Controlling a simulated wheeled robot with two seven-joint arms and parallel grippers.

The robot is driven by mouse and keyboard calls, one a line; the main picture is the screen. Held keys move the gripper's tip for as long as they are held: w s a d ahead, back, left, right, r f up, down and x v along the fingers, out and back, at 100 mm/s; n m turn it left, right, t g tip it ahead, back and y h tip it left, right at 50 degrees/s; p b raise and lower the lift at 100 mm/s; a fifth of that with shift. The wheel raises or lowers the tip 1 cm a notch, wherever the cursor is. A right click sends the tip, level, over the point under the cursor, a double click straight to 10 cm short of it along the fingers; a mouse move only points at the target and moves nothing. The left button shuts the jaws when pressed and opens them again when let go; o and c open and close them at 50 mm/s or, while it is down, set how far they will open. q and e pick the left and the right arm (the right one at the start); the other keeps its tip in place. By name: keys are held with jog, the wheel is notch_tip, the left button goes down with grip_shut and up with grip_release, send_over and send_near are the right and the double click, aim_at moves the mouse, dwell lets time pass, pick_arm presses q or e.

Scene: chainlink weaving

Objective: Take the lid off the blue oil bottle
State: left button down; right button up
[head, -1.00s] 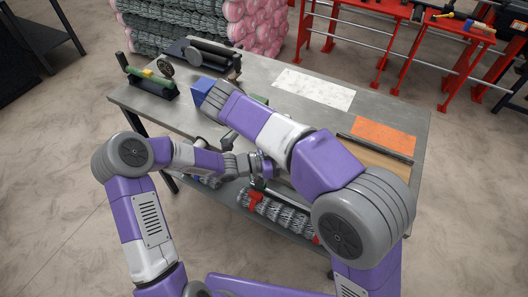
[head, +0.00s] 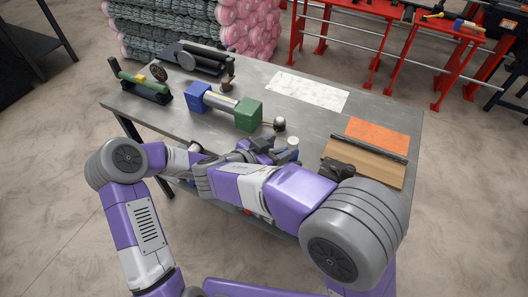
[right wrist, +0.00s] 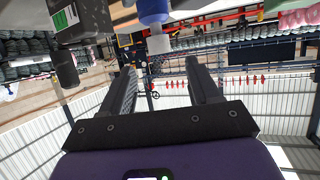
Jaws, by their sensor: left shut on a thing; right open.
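The blue oil bottle (right wrist: 153,10) is upright in the upside-down right wrist view, with its white lid (right wrist: 159,44) on. In the head view the white lid (head: 293,141) shows by the front of the table; the bottle's body is mostly hidden. My right gripper (right wrist: 157,68) is open and empty, its fingers pointing toward the lid, which lies beyond the fingertips and roughly between them. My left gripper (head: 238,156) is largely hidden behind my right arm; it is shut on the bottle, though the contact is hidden.
On the table (head: 205,128) are a blue-and-green-ended roller piece (head: 222,104), a dark ball-headed tool (head: 279,124), a black tool (head: 338,169) by a brown board (head: 365,165), and an orange sheet (head: 376,135). A white sheet (head: 307,90) lies at the back.

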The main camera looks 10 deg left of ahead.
aim_at(293, 141)
jog(key=shift+x, duration=2.35)
grip_shut()
jog(key=shift+r, duration=0.2)
jog(key=shift+r, duration=1)
